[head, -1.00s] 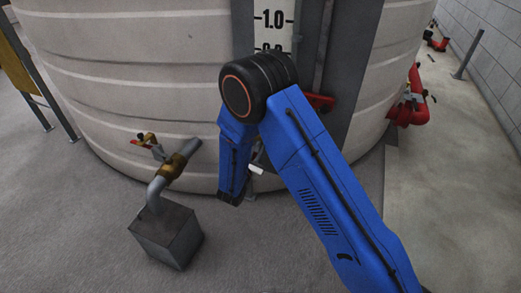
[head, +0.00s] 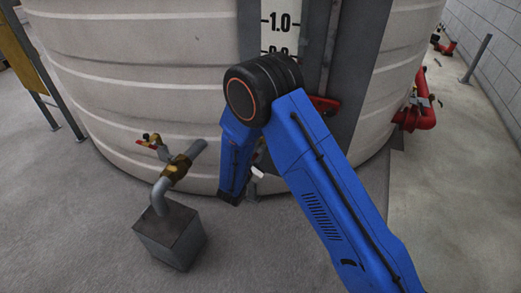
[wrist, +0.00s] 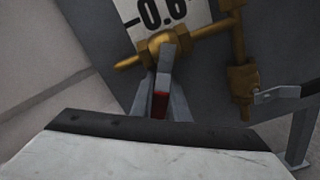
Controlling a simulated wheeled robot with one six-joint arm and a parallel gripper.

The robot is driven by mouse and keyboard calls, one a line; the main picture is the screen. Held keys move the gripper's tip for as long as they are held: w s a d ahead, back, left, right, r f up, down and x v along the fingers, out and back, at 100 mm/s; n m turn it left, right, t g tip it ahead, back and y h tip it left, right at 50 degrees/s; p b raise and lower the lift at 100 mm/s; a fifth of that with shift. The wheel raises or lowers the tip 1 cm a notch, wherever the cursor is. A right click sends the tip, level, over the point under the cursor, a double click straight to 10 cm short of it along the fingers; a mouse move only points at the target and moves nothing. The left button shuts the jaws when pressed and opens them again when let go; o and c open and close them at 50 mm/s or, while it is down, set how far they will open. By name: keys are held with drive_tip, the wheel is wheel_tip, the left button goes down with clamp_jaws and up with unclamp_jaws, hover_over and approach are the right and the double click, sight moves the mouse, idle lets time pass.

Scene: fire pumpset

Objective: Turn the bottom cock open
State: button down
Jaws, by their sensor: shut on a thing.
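In the wrist view a brass cock (wrist: 162,44) sits just below the 0.6 mark of a white scale. Its grey lever (wrist: 168,62) points down toward me and has a red part (wrist: 160,104) at its near end. My gripper (wrist: 161,98) is shut on this lever, with a grey finger on each side of the red part. In the head view my blue arm hides the cock and most of the gripper.
A second brass fitting (wrist: 241,82) with a grey lever (wrist: 284,92) stands to the right of the cock. The large tank (head: 120,85) rises behind. A brass valve (head: 175,168) on a bent pipe and a grey block (head: 169,237) stand left of my arm.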

drive_tip(key=shift+a, duration=0.1)
drive_tip(key=c, duration=1.7)
unclamp_jaws()
drive_tip(key=shift+s, duration=0.1)
drive_tip(key=v, duration=1.7)
drive_tip(key=shift+s, duration=0.1)
drive_tip(key=shift+a, duration=0.1)
